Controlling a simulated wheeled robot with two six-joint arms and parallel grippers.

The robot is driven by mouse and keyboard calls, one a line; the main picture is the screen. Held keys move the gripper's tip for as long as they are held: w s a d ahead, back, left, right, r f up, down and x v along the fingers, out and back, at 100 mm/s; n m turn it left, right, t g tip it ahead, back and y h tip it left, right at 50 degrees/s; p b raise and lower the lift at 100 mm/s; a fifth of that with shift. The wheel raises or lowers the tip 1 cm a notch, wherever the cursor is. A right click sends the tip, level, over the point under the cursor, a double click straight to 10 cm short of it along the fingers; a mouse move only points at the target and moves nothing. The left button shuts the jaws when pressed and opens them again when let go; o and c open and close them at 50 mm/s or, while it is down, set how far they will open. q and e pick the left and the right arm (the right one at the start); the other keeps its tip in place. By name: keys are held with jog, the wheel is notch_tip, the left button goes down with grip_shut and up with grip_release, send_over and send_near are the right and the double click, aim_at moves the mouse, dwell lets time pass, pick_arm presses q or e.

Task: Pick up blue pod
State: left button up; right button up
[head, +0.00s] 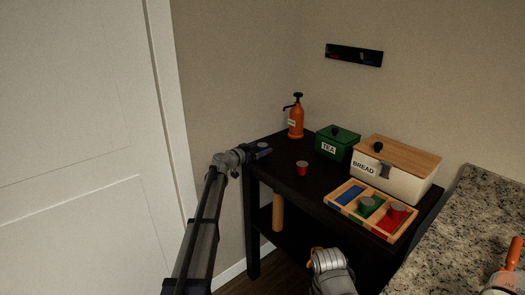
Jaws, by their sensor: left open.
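A small pod with a grey lid, which looks like the blue pod (262,145), stands at the left end of the dark table. My left gripper (260,151) is open right at it, with its fingers low over the table edge. I cannot tell whether the fingers touch the pod, and its side is mostly hidden by them. My right arm's end shows only in part at the bottom, and its fingers are not seen.
A red pod (302,169) stands mid-table. A wooden tray (349,212) with blue, green and red compartments holds a green pod (366,206) and another red pod (397,213). Behind are an orange pump bottle (296,121), a green tea box (337,145) and a bread box (393,175).

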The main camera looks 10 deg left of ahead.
aim_at(262, 145)
pick_arm(q)
jog(key=shift+x, duration=1.2)
jog(key=shift+c, duration=0.3)
jog(key=c, duration=1.3)
jog(key=shift+c, duration=0.2)
jog(key=shift+r, duration=0.1)
notch_tip(262, 145, up, 10)
jog(key=p, duration=0.9)
jog(key=shift+p, duration=0.4)
